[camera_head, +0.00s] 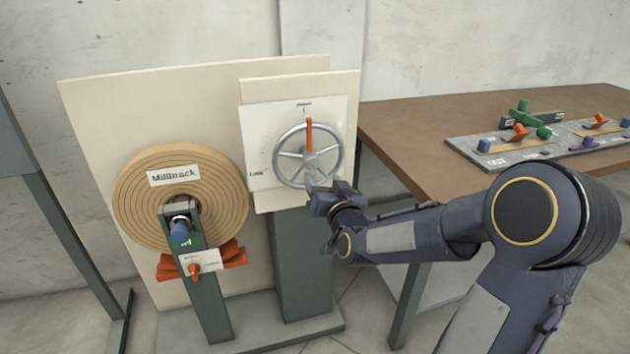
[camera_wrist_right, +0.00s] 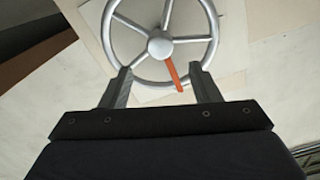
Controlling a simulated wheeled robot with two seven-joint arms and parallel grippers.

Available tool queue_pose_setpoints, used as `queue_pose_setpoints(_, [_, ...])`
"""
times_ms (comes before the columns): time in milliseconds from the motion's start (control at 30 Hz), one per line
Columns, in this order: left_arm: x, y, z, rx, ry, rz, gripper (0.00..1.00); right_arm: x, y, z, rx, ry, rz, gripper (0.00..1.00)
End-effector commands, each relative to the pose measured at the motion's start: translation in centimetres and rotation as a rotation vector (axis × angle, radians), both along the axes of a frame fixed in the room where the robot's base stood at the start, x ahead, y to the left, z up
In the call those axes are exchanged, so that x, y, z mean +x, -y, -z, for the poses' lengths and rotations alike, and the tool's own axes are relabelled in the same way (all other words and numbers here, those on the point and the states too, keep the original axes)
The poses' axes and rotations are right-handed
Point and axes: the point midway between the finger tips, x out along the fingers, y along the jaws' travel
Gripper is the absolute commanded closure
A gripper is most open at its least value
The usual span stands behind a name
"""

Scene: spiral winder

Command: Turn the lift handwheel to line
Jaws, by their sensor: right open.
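The lift handwheel (camera_head: 288,171) is a silver spoked wheel on a white plate (camera_head: 258,137) with small printed marks at its top and lower left. Its red-orange pointer (camera_head: 309,135) points up to the top mark. My right gripper (camera_head: 318,190) is at the wheel's lower right edge in the head view. In the right wrist view the handwheel (camera_wrist_right: 205,45) is ahead, and the open right gripper (camera_wrist_right: 163,85) has its two fingers spread near the rim, with the pointer (camera_wrist_right: 173,72) between them. I cannot tell whether the fingers touch the rim. My left gripper is out of view.
A tan spiral roll (camera_head: 135,200) labelled Millbrack stands left of the wheel, with a post, a blue knob (camera_head: 180,234) and orange parts (camera_head: 232,254) in front. A brown table (camera_head: 400,120) at the right holds panels with coloured handles (camera_head: 520,132).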

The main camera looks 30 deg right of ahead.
Motion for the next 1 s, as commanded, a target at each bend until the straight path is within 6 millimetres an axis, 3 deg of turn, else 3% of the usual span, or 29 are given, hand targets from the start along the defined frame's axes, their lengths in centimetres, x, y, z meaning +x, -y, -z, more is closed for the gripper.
queue_pose_setpoints(400, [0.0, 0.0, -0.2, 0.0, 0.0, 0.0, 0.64, 6.0, 1.5, -0.1, 0.002, 0.001, 0.001, 0.44])
queue_pose_setpoints(800, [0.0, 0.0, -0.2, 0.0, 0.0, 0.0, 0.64, 7.0, 1.7, -0.2, 0.001, 0.0, 0.0, 0.44])
queue_pose_setpoints(1000, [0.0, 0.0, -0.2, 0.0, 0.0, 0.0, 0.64, 7.0, 1.7, -0.2, 0.001, 0.0, 0.0, 0.67])
